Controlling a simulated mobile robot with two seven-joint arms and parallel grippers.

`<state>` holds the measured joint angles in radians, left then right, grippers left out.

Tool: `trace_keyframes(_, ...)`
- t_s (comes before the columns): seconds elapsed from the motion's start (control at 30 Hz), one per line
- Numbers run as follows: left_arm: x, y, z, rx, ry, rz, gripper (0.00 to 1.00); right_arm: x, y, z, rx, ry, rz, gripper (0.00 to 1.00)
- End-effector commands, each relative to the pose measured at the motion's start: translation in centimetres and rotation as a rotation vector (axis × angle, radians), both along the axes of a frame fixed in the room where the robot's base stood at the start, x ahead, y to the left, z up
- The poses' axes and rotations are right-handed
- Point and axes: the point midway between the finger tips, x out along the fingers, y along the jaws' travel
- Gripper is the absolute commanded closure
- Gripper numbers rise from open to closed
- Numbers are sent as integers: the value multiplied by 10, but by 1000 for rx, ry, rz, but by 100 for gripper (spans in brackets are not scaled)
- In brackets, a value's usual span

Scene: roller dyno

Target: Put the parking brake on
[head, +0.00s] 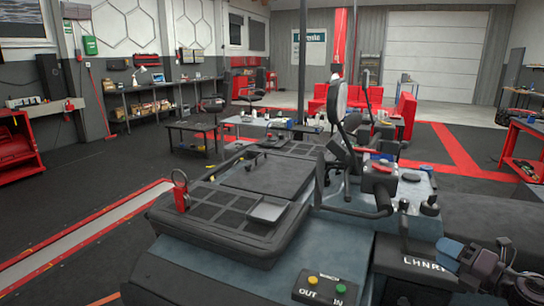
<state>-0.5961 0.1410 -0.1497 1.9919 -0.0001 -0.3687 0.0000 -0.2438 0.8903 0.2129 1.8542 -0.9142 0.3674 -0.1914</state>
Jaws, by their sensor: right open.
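My right gripper (497,264) is at the lower right corner, open and empty, partly cut off by the frame edge. It is beside a dark block with white lettering (412,261). I cannot tell for sure which part is the parking brake. A black bent bar with a grip (383,204) stands above the blue-grey deck, left of and beyond my right gripper and apart from it. A red-topped control (379,180) stands behind that bar. My left gripper is not in view.
A winch box (322,287) with a yellow and a green button is at the front. Workbenches (150,88) line the left wall. Dark floor is open at the left.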

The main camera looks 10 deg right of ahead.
Motion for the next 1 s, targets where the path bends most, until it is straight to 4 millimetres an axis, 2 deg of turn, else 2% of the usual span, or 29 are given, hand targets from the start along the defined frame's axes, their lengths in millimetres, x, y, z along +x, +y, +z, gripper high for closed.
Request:
trace_keyframes(0.03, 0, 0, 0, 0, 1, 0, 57, -11, 8, -25, 130, 30, -45, 54)
trace_keyframes(0.17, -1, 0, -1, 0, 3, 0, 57, -37, 29, -81, 458, 114, -178, 54)
trace_keyframes(0.37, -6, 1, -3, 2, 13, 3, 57, -85, 73, -165, 949, 280, -412, 54)
trace_keyframes(0.5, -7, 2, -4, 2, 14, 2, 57, -122, 118, -218, 1279, 422, -586, 54)
trace_keyframes(0.6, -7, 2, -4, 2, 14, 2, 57, -146, 154, -246, 1484, 523, -696, 54)
trace_keyframes(0.7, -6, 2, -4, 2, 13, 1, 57, -165, 186, -265, 1643, 610, -781, 54)
trace_keyframes(0.8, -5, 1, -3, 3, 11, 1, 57, -176, 209, -275, 1745, 671, -835, 54)
trace_keyframes(0.9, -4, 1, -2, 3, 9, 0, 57, -182, 221, -279, 1795, 704, -860, 54)
trace_keyframes(1.0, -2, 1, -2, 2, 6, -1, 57, -184, 224, -280, 1809, 712, -868, 54)
